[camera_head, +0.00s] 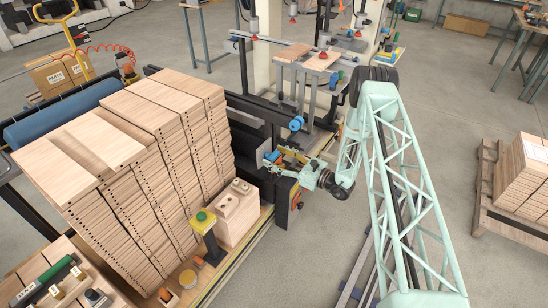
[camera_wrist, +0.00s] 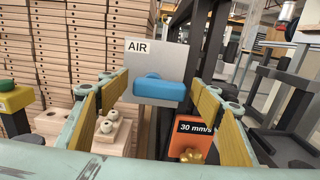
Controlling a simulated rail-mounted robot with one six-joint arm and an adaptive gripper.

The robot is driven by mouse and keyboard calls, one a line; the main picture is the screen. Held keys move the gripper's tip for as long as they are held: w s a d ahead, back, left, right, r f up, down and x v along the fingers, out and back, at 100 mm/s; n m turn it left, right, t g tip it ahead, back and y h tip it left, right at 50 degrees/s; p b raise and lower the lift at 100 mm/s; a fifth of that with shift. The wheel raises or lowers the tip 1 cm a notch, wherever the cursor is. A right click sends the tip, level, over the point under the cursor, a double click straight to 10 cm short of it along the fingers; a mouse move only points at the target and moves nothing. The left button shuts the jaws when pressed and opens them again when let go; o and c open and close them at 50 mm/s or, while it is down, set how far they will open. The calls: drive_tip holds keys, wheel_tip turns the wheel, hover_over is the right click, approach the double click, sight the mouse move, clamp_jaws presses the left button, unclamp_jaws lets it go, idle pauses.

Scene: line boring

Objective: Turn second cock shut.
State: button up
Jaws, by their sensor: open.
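A blue cock handle (camera_wrist: 158,88) sits on a grey plate (camera_wrist: 172,58) marked AIR in the wrist view. The handle lies roughly level across the plate. My gripper (camera_wrist: 150,82) is open, with one yellow-padded finger to each side of the handle and the handle beyond the fingertips. No contact shows. In the head view my gripper (camera_head: 285,157) reaches left to the machine's end, beside the blue handle (camera_head: 272,156). Another blue round part (camera_head: 296,123) sits above it on a dark bar. I cannot tell which cock counts as second.
An orange box (camera_wrist: 188,136) marked 30 mm/s, with a brass knob, is below right of the handle. Tall stacks of drilled boards (camera_head: 150,140) stand left. A yellow post with a green button (camera_head: 202,217) stands in front.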

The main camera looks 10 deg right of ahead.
drive_tip(key=shift+w+a, duration=0.2)
drive_tip(key=shift+w, duration=0.05)
drive_tip(key=shift+c, duration=0.7)
drive_tip(key=c, duration=0.7)
drive_tip(key=shift+c, duration=0.2)
